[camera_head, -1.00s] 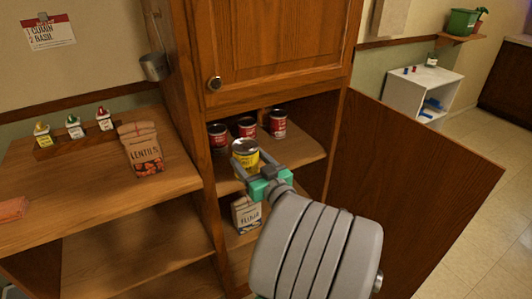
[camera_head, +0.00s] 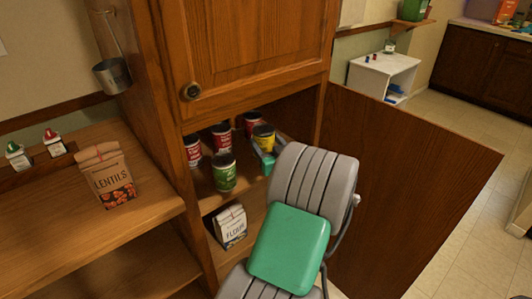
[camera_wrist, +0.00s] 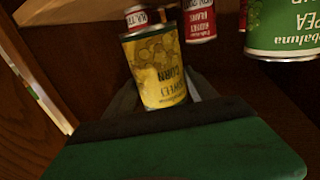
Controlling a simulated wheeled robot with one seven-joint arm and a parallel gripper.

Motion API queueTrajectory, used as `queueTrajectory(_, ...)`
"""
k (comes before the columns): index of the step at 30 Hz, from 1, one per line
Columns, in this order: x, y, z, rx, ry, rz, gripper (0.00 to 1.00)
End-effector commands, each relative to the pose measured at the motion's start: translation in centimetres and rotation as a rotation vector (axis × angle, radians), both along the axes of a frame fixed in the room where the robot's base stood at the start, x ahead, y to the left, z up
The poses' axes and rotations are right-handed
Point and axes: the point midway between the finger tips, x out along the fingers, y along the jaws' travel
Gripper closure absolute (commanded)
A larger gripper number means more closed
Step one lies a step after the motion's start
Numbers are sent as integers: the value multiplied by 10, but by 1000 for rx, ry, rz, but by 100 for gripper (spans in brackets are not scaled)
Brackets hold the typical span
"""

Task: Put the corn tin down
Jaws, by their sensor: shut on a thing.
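The yellow corn tin (camera_head: 263,133) is in my gripper (camera_head: 264,153), at the right side of the open cabinet's shelf. In the wrist view the corn tin (camera_wrist: 157,66) stands between the fingers, its label upside down in the picture. My gripper is shut on it; the fingers are partly hidden by the tin and my wrist. The tin's base is hidden in the head view, so I cannot tell whether it touches the shelf (camera_head: 204,203).
Red tins (camera_head: 193,150) (camera_head: 221,137) (camera_head: 251,122) stand behind and left of the corn tin. A green pea tin (camera_head: 225,173) stands at the shelf's front left. The flour bag (camera_head: 231,226) is below. The open cabinet door (camera_head: 400,185) is to the right.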

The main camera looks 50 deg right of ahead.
Motion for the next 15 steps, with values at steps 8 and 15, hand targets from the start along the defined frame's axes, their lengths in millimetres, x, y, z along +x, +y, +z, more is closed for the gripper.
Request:
queueTrajectory(8,12,-16,-30,-2,-3,1,100)
queueTrajectory(15,12,-16,-50,-7,-3,-1,100)
